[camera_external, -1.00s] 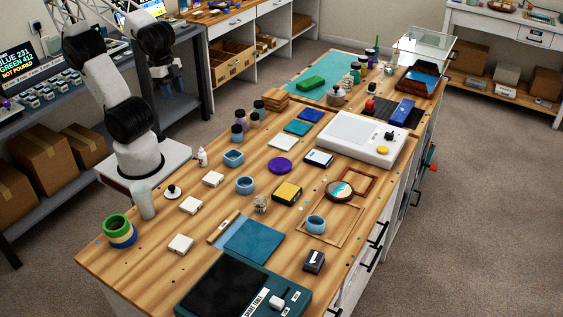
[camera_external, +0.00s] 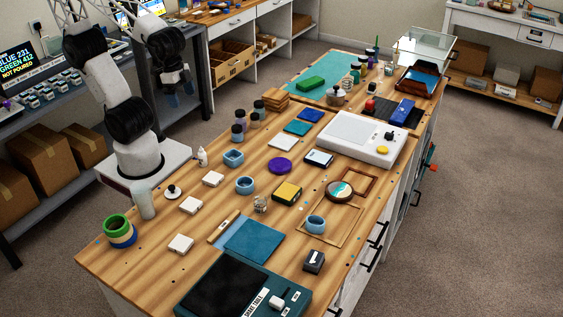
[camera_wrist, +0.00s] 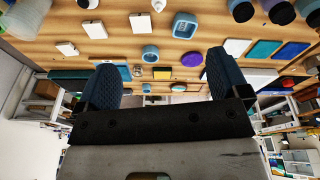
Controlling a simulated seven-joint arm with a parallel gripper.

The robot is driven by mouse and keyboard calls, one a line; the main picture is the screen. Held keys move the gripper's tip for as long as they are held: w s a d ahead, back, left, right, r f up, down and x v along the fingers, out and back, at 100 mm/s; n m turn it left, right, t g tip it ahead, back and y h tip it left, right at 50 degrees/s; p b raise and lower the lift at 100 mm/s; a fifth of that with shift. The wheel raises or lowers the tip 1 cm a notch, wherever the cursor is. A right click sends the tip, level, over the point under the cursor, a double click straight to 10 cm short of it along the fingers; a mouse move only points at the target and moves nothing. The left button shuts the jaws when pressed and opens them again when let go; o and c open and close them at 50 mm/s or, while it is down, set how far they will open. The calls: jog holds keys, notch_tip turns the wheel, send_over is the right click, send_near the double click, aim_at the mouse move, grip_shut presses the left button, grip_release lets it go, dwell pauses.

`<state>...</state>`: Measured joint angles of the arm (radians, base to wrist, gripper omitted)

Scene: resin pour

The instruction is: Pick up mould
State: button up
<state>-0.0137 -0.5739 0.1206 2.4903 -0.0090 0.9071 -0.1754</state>
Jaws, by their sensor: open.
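Several light blue hollow cup-like pieces look like moulds. One (camera_external: 233,158) stands near the dark bottles, one (camera_external: 245,186) is nearer the bench middle, and one (camera_external: 316,224) is by a wooden frame. Two cup-like pieces also show in the wrist view, the larger (camera_wrist: 185,26) nearer and the smaller (camera_wrist: 150,53) below it. I cannot tell which one is the task's mould. My gripper (camera_external: 180,98) is off the bench's left edge, apart from all of them. In the wrist view its fingers (camera_wrist: 162,72) are wide apart with nothing between them.
White square blocks (camera_external: 213,179), a purple disc (camera_external: 280,166) and a yellow-black box (camera_external: 287,192) lie around the cups. Dark bottles (camera_external: 238,133) and a white dropper bottle (camera_external: 202,157) stand close to the far cup.

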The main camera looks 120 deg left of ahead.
jog(key=w+a+f+n+g, duration=0.1)
jog(key=w+a+f+n, duration=0.2)
jog(key=w+f+n, duration=0.45)
jog(key=n+g, duration=0.1)
jog(key=n, duration=0.5)
send_near(232, 156)
jog(key=shift+w+d, duration=1)
jog(key=shift+d, duration=0.2)
jog(key=shift+f, duration=1.35)
jog(key=shift+f, duration=2.6)
jog(key=shift+c, duration=0.2)
jog(key=c, duration=1)
